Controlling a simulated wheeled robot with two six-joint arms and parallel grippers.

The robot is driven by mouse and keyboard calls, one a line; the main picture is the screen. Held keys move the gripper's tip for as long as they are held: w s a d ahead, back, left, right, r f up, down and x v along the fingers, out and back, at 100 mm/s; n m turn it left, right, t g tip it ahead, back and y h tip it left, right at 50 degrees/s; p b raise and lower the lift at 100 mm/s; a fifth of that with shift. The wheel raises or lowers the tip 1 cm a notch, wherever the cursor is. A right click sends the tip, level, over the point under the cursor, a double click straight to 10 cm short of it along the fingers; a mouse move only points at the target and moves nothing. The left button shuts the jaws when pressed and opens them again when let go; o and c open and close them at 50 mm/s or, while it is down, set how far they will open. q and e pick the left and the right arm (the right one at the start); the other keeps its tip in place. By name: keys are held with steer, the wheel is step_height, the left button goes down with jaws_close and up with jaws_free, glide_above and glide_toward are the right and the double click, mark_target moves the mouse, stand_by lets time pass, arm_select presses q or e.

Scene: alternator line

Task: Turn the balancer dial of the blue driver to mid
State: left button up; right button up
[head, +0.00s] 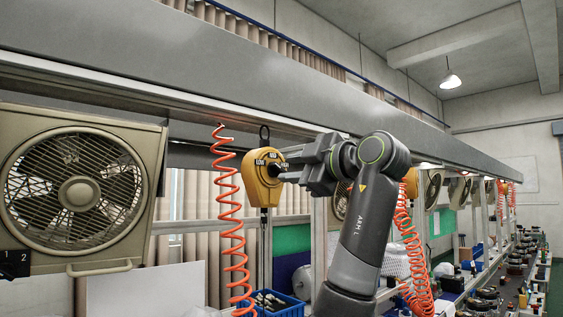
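The yellow balancer (262,184) hangs from a hook under the overhead rail, left of the picture's middle. Its face carries the labels LOW, MID and HIGH around a dark dial (274,170). My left gripper (287,169) comes in from the right with its fingertips at the dial. The fingers stand apart, one above the other, and partly cover the dial. I cannot tell whether they touch it, nor clearly which label the dial points to. The blue driver cannot be made out. My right gripper is not in view.
An orange coiled hose (230,220) hangs just left of the balancer. A large box fan (80,190) is at the left. A blue crate (281,306) with parts is below. The grey overhead beam (200,60) runs above. Another yellow balancer (411,182) hangs behind my arm.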

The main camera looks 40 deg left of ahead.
mark_target(281, 168)
arm_select(q)
steer(key=shift+w+a+p, duration=0.15)
steer(key=shift+a+p, duration=0.3)
steer(key=shift+a, duration=1.4)
steer(key=shift+d, duration=0.1)
steer(key=shift+c, duration=0.7)
jaws_close()
